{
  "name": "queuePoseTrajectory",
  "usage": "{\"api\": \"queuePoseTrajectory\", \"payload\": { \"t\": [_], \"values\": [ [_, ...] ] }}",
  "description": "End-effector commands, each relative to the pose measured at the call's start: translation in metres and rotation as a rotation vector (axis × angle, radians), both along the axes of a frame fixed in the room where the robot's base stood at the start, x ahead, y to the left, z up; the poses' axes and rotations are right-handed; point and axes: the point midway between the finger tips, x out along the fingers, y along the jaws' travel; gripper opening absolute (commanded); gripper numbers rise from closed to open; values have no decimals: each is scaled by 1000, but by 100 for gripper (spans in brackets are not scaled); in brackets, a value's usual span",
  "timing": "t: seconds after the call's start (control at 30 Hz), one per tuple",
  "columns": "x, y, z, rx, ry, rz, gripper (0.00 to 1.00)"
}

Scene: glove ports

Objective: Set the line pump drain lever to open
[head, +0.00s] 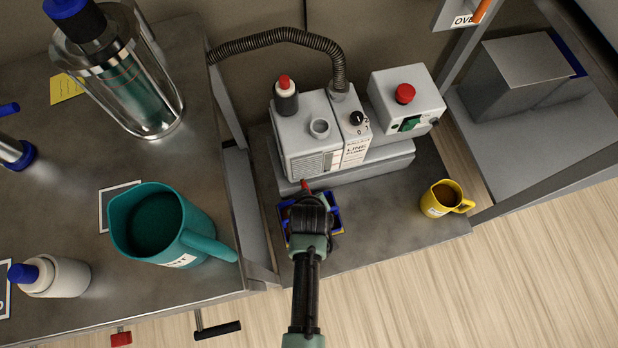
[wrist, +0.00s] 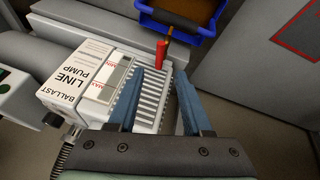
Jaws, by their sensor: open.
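The line pump (head: 310,135) is a white box with a label and a grille, standing on a low grey table. Its label also shows in the wrist view (wrist: 72,80). The small red drain lever (wrist: 162,50) sticks out at the pump's lower front, above a blue tray (wrist: 205,31). In the head view only a bit of the red lever (head: 305,185) shows beside my gripper. My gripper (wrist: 163,78) is open and empty. Its two blue fingers point toward the lever, which lies just past their tips and roughly between them. I cannot tell whether they touch it.
A grey control box (head: 408,95) with a red button and green switch stands right of the pump. A ribbed hose (head: 280,38) runs behind. A yellow mug (head: 440,198) stands at the right. A teal jug (head: 165,225) stands on the left bench.

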Motion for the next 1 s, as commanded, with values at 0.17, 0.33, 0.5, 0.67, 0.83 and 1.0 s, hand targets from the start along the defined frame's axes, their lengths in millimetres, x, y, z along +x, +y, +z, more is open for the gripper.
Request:
{"api": "queuePoseTrajectory", "payload": {
  "t": [0.17, 0.33, 0.5, 0.67, 0.83, 1.0],
  "values": [
    [-12, -1, 27, 0, 1, 0, 50],
    [-16, -1, 34, 0, 1, 0, 50],
    [-16, -1, 34, 0, 1, 0, 50],
    [-16, -1, 34, 0, 0, 0, 50],
    [-16, -1, 34, 0, 0, 0, 50],
    [-16, -1, 34, 0, 1, 0, 50]
  ]
}}
